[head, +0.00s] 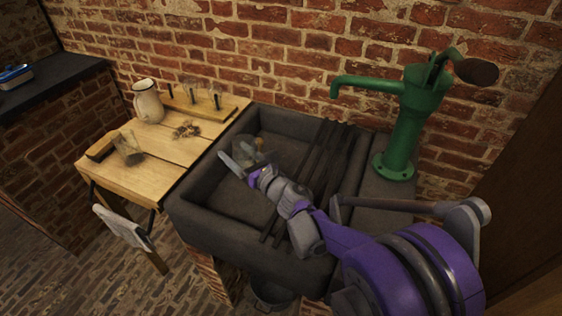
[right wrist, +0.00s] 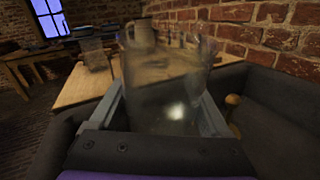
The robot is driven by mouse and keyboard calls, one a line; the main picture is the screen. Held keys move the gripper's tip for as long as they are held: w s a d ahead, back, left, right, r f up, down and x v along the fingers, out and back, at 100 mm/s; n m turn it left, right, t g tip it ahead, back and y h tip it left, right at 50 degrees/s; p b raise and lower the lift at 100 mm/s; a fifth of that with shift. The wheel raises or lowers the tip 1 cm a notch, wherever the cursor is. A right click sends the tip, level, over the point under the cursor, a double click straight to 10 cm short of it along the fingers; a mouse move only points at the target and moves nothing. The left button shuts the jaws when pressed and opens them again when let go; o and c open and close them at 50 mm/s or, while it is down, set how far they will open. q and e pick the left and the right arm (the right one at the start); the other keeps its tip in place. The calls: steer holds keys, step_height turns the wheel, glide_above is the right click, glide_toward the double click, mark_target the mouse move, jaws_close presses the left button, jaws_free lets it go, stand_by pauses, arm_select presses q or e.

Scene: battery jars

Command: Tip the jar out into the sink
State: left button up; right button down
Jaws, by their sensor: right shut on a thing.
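My right gripper (head: 243,161) is shut on a clear glass jar (head: 242,149), which it holds over the left part of the dark stone sink (head: 205,182). In the right wrist view the jar (right wrist: 168,88) stands about upright between the two fingers, its open rim at the top. A bright glare shows on its lower wall, and I cannot tell what is in it. My left gripper is not in view.
A green hand pump (head: 404,125) stands right of the sink. Dark bars (head: 325,165) lie across the sink's right part. A wooden table (head: 165,150) on the left holds a cream pitcher (head: 148,103), another glass jar (head: 129,149) and a wooden rack (head: 205,107).

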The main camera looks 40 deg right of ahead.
mark_target(250, 145)
steer(key=shift+d+f+m+b, duration=0.35)
steer(key=shift+d+m+b, duration=0.25)
steer(key=shift+m, duration=0.4)
steer(key=shift+d+r+m, duration=0.25)
steer(key=shift+r+m, duration=0.2)
steer(key=shift+m, duration=0.25)
steer(key=m, duration=0.1)
steer(key=d+r+m, duration=0.1)
steer(key=shift+s+d+r+m+t+h, duration=0.2)
steer(key=shift+d+m+t+h, duration=0.1)
steer(key=shift+t, duration=0.1)
steer(key=shift+r+m, duration=0.35)
steer(key=shift+m, duration=0.75)
steer(key=shift+f+m+h+b, duration=0.25)
steer(key=shift+m+h+b, duration=0.05)
steer(key=shift+m, duration=0.3)
steer(key=shift+r+m+t+h, duration=0.35)
steer(key=shift+r+m, duration=0.3)
steer(key=shift+m, duration=0.55)
steer(key=shift+f+m, duration=0.2)
steer(key=shift+m, duration=0.2)
steer(key=shift+d+f+m, duration=0.1)
steer(key=shift+m, duration=0.4)
